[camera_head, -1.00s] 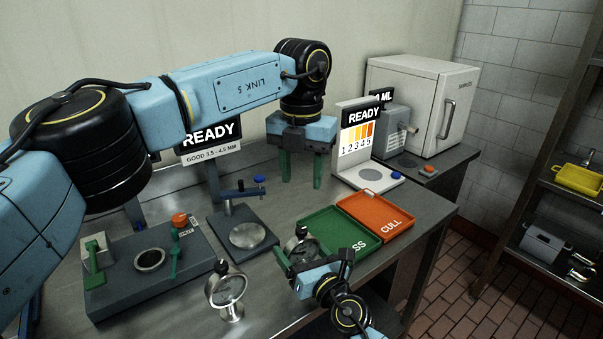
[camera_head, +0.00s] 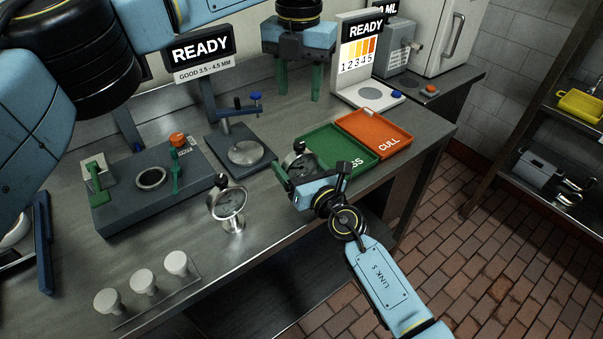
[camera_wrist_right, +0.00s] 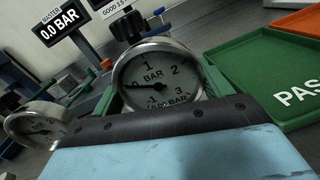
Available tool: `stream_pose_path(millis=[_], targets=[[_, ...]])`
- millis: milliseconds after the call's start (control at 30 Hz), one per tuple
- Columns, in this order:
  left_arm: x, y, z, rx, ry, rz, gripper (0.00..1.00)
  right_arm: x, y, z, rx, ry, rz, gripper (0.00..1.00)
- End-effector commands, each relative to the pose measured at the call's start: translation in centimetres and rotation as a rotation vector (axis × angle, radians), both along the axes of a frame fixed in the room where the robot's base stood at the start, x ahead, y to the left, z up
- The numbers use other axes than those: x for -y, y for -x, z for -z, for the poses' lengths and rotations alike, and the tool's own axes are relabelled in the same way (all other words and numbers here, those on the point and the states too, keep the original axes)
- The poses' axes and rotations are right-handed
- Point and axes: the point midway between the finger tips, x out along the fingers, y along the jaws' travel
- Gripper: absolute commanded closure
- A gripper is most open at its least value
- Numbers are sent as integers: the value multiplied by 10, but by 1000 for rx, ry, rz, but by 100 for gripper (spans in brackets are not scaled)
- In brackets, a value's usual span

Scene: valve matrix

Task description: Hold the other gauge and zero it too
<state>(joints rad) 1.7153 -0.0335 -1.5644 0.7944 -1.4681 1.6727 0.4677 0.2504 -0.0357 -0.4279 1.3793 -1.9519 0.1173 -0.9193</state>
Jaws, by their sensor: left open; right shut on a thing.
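My right gripper (camera_head: 298,178) is shut on a round silver gauge (camera_head: 298,162) with a black knob on top. In the right wrist view this gauge (camera_wrist_right: 160,82) faces the camera, slightly tilted, between the green fingers; its needle points at or close to 0. The other gauge (camera_head: 228,203) stands upright on the bench to the left, apart from both grippers. It also shows at the left of the right wrist view (camera_wrist_right: 38,125), its reading too small to tell. My left gripper (camera_head: 299,78) is open and empty, fingers downward, above the bench behind the green tray.
The green PASS tray (camera_head: 310,134) and orange CULL tray (camera_head: 378,125) lie beside the held gauge. A grey fixture (camera_head: 150,190), a gauge stand (camera_head: 245,152) and several white knobs (camera_head: 143,281) occupy the left. The MASTER display (camera_wrist_right: 62,28) reads 0.0 BAR.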

Motion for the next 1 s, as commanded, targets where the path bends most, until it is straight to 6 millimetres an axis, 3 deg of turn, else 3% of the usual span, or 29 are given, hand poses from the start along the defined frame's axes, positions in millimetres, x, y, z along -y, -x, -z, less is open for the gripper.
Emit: stream_pose_path(millis=[300, 333, 467, 767, 1000], targets=[[0, 0, 0, 0, 0, 0, 55, 0, 0, 1, -1, 0, 0, 54], [0, 0, 0, 0, 0, 0, 55, 0, 0, 1, -1, 0, 0, 18], [0, 0, 0, 0, 0, 0, 55, 0, 0, 1, -1, 0, 0, 1], [0, 0, 0, 0, 0, 0, 55, 1, 2, 1, -2, -1, 0, 0], [0, 0, 0, 0, 0, 0, 55, 16, 28, 1, -3, -2, 2, 0]])
